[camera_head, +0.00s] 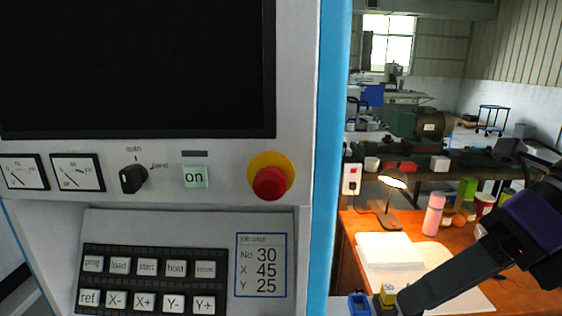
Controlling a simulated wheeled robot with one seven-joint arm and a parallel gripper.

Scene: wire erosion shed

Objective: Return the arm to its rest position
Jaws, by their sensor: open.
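My arm comes in from the right edge, dark with a purple part. My gripper (408,298) is open, its dark finger reaching down and left in front of the orange desk (522,288). I see nothing held in it. The finger's tip is beside a small yellow block (388,294) at the lower edge; I cannot tell whether they touch. The machine's control panel (222,222) fills the left, apart from my gripper in the picture.
The panel has a red stop button (270,184), a knob (131,179) and a keypad (152,281). On the desk are a lit lamp (391,200), white papers (390,250), a pink bottle (433,214) and, at the lower edge, a blue thing (359,304).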

